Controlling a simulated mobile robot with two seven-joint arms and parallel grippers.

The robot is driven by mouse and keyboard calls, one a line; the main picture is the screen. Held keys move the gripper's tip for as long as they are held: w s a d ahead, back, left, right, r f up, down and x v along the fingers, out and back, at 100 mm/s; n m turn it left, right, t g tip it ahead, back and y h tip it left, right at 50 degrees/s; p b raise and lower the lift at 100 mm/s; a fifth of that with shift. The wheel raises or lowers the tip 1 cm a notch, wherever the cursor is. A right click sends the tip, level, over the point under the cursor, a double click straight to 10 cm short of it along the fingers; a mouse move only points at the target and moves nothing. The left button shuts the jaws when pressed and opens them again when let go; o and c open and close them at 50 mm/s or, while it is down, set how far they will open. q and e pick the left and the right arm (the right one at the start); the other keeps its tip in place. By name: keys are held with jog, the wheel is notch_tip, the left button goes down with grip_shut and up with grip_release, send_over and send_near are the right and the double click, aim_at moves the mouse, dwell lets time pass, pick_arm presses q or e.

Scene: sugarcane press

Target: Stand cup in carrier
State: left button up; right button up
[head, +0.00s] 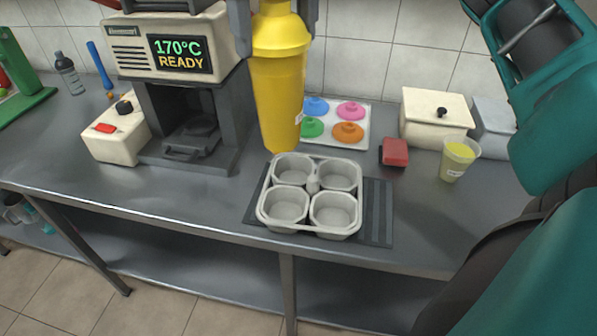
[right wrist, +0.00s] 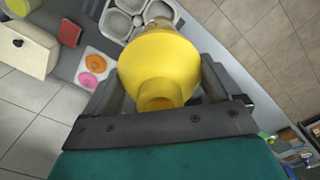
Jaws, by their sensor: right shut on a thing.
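A tall yellow cup (head: 277,95) with a yellow domed lid is held upright in the air by my right gripper (head: 275,28). The gripper's two grey fingers close on it from either side near the lid. The grey four-pocket carrier (head: 312,235) lies on the counter below; all its pockets look empty. The cup's lower end is just above and behind the carrier's back left pocket in the head view, apart from it. In the right wrist view the yellow cup (right wrist: 160,62) fills the jaws and partly covers the carrier (right wrist: 123,22). My left gripper is not in view.
A machine reading 170°C (head: 180,52) stands left of the cup. Behind the carrier is a white tray of coloured lids (head: 333,137). To the right are a red block (head: 394,152), a clear cup with yellow contents (head: 458,160) and a cream box (head: 435,115). The carrier is near the counter's front edge.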

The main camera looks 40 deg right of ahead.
jog(key=b, duration=0.5)
send_over(282, 146)
jog(key=w+d, duration=0.2)
jog(key=f, duration=1.1)
jog(key=shift+w+a+f, duration=0.1)
jog(key=shift+w+a, duration=0.05)
jog(key=shift+a, duration=0.1)
notch_tip(282, 146, down, 4)
jog(key=shift+r, duration=0.15)
jog(key=shift+f, duration=0.4)
notch_tip(282, 146, down, 4)
